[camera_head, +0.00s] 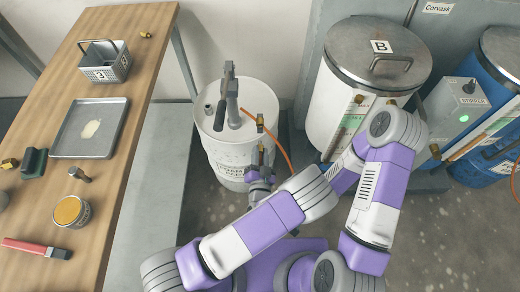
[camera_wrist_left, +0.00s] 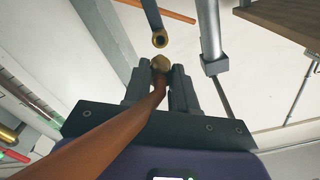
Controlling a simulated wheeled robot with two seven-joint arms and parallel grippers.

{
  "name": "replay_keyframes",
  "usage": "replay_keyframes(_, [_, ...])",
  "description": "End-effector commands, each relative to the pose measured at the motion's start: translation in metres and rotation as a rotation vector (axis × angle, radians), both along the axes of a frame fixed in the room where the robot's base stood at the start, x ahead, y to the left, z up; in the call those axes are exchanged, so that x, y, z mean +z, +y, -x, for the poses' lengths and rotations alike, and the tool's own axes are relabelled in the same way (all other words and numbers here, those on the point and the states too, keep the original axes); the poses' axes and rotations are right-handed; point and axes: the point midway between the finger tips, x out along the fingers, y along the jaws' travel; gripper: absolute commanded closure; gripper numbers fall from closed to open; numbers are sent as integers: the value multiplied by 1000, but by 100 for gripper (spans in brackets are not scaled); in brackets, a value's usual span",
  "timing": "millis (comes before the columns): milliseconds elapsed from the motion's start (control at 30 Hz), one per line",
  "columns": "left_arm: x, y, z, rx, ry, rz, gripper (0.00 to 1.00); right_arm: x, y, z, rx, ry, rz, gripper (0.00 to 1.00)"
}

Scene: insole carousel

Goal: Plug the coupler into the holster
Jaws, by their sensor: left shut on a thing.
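In the left wrist view my left gripper (camera_wrist_left: 160,82) is shut on the brass coupler (camera_wrist_left: 160,62). The coupler sits between the two dark fingertips, and its orange-brown hose (camera_wrist_left: 120,128) runs back toward the camera. Just beyond it is a dark tube with a brass-ringed open end (camera_wrist_left: 159,39), which looks like the holster; a small gap shows between them. In the head view my left gripper (camera_head: 262,165) is beside the white drum, partly hidden by my arm. A brass fitting (camera_head: 260,120) shows just beyond it. My right gripper does not show.
The white drum (camera_head: 226,150) carries a grey pump (camera_head: 230,95). A lidded vessel marked B (camera_head: 340,95), a green-lit control box (camera_head: 455,110) and a blue drum (camera_head: 478,165) stand to the right. A wooden table (camera_head: 75,190) with a tray, basket and tools lies left.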

Motion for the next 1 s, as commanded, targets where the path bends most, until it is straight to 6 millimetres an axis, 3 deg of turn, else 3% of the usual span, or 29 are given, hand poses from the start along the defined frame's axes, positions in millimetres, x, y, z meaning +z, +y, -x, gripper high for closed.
replay_keyframes(267, [-1, 0, 2, 0, -2, 3, 100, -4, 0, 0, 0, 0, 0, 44])
replay_keyframes(700, [0, 0, -37, 1, -3, 5, 100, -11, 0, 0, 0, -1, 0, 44])
replay_keyframes(1000, [0, 0, -54, -1, -2, 3, 100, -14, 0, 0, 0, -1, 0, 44])
